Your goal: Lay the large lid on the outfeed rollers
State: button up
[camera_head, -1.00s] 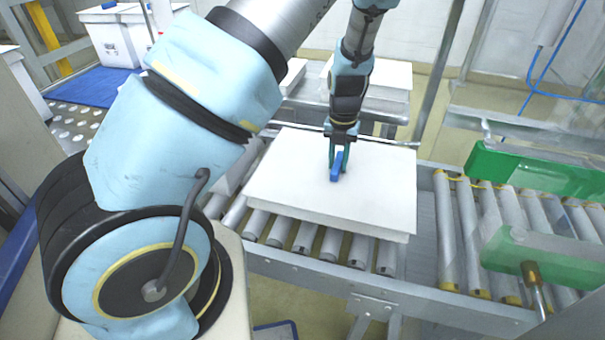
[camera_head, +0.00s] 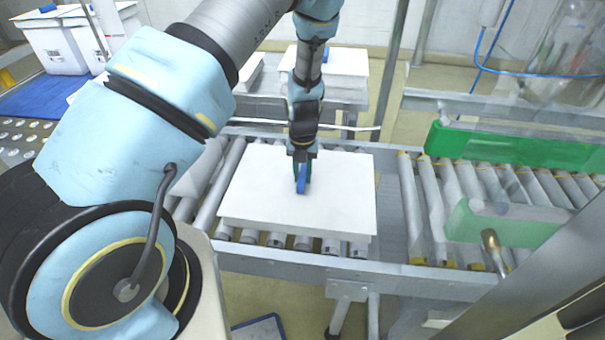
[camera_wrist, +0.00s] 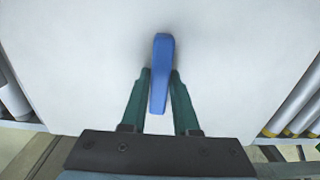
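The large white lid (camera_head: 335,192) lies flat over the grey rollers (camera_head: 216,204) in the head view, with its blue handle (camera_head: 301,184) standing up near its middle. The lid fills most of the wrist view (camera_wrist: 80,70). My gripper (camera_head: 301,172) points down at the handle. In the wrist view, the green fingers of my gripper (camera_wrist: 160,80) sit on both sides of the blue handle (camera_wrist: 162,60) and appear closed on it. The lid's underside is hidden, so I cannot tell whether it fully rests on the rollers.
Green guides (camera_head: 520,162) stand over more rollers at the right. White lids or panels (camera_head: 335,60) lie stacked on a rack behind. White bins (camera_head: 60,48) stand on a blue mat at the far left. A metal post (camera_head: 392,65) rises behind the conveyor.

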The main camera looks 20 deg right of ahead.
jog(key=o, duration=0.4)
jog(key=shift+r, duration=0.15)
notch_tip(320, 180, up, 12)
jog(key=b, duration=0.2)
jog(key=s+a+r+m, duration=0.2)
jog(key=a+r+m, duration=0.2)
jog(key=a+m, duration=0.5)
jog(key=s+a+r+m+t, duration=0.1)
jog(key=a+r+m, duration=0.4)
jog(key=a+m, duration=0.5)
jog(key=s+a+r+m, duration=0.3)
jog(key=a+r+m, duration=0.1)
jog(key=a+m, duration=0.6)
jog(key=shift+s+r+m+t, duration=0.15)
jog(key=shift+m+t, duration=0.25)
jog(key=shift+m, duration=0.8)
jog(key=shift+a, duration=0.1)
